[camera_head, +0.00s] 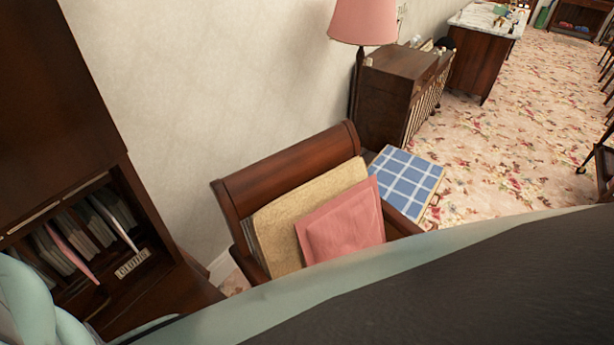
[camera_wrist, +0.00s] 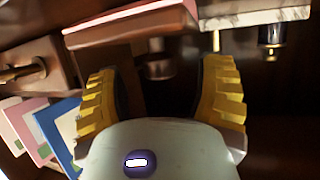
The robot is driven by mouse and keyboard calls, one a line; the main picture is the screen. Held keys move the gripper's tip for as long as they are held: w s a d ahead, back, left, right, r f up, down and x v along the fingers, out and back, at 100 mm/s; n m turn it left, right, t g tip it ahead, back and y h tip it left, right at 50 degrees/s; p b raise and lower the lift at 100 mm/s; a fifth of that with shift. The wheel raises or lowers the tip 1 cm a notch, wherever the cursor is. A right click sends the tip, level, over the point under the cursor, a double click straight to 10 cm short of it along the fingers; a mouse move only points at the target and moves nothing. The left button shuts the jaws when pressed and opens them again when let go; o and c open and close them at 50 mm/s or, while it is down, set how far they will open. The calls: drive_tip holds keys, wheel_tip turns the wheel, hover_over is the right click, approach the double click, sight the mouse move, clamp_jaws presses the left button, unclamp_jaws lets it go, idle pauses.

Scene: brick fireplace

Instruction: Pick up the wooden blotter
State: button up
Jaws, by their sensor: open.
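My gripper (camera_wrist: 161,78) shows in the wrist view with its two yellow ribbed fingers spread apart. Between and beyond the fingertips is a small, dark brown, rounded thing (camera_wrist: 158,68), blurred and partly in shadow. It could be the knob of the wooden blotter, but I cannot tell. I see no finger touching it. A brown wooden block (camera_wrist: 52,62) with a knob-like end lies left of the fingers and could also be the blotter. In the head view I cannot make out the blotter, and my arm hides much of the lower part.
A reddish book (camera_wrist: 130,25) lies close beyond the fingers. Several books (camera_wrist: 40,130) are at lower left, and a small dark bottle (camera_wrist: 272,38) is at upper right. The head view shows a dark wooden desk (camera_head: 165,285) with filled slots and a cushioned chair (camera_head: 290,175).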

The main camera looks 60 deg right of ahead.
drive_tip(key=shift+w+d+f+p, duration=0.1)
drive_tip(key=shift+w+f+p, duration=0.25)
drive_tip(key=shift+w, duration=0.25)
clamp_jaws()
idle(0.5)
